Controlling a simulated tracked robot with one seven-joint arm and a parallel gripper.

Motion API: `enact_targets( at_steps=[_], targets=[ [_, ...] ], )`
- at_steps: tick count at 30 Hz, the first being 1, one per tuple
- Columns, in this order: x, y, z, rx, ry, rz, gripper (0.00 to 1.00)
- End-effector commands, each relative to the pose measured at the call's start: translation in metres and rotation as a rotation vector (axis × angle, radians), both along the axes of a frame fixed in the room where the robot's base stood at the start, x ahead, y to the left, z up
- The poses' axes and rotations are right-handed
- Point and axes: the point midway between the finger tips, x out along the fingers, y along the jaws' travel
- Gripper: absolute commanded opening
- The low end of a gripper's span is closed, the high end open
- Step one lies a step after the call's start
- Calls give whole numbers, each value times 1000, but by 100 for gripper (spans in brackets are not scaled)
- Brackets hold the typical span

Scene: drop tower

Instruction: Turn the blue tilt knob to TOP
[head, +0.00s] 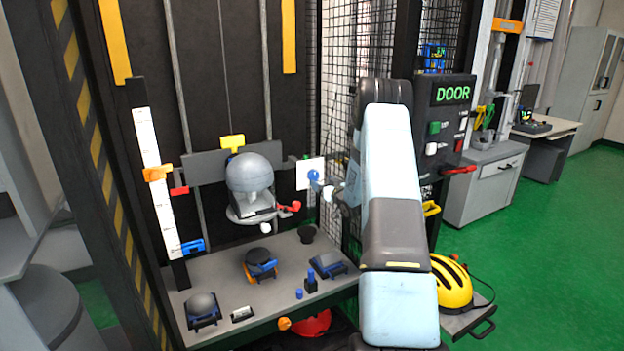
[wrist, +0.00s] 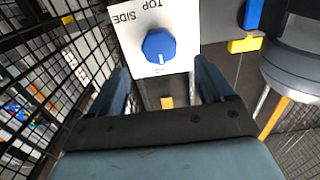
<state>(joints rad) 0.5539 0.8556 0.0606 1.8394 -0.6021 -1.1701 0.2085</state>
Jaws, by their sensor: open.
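The blue tilt knob (wrist: 159,46) sits on a white plate (wrist: 183,12) lettered TOP and SIDE, upside down in the wrist view. A small pale mark shows on the knob's lower edge, with tiny unreadable lettering below it. In the head view the knob (head: 313,176) and plate (head: 303,184) are right of the grey headform. My gripper (wrist: 162,80) is open, its two fingers apart on either side of the knob's line, short of it and not touching. In the head view my gripper (head: 338,190) is just right of the knob, partly hidden by my arm.
A wire mesh cage (head: 337,70) stands close behind and beside my gripper. The grey headform (head: 250,172) hangs left of the plate, with a red-ended part (head: 290,207) beside it. The shelf (head: 225,285) below holds several anvils. A DOOR panel (head: 447,120) stands to the right.

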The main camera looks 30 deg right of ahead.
Motion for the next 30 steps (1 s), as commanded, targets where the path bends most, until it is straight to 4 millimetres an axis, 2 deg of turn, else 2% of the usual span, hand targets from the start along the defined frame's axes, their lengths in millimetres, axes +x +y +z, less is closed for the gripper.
enact_targets(
  at_steps=[6, 12, 17, 25, 30],
  targets=[
    [38, 1, 0, 0, 0, 0, 81],
    [60, 2, 0, 0, 0, -1, 81],
    [68, 1, 0, 0, 0, -2, 81],
    [69, 1, 0, 0, 1, -2, 81],
    [69, 1, 0, 0, 1, -1, 67]
  ],
)
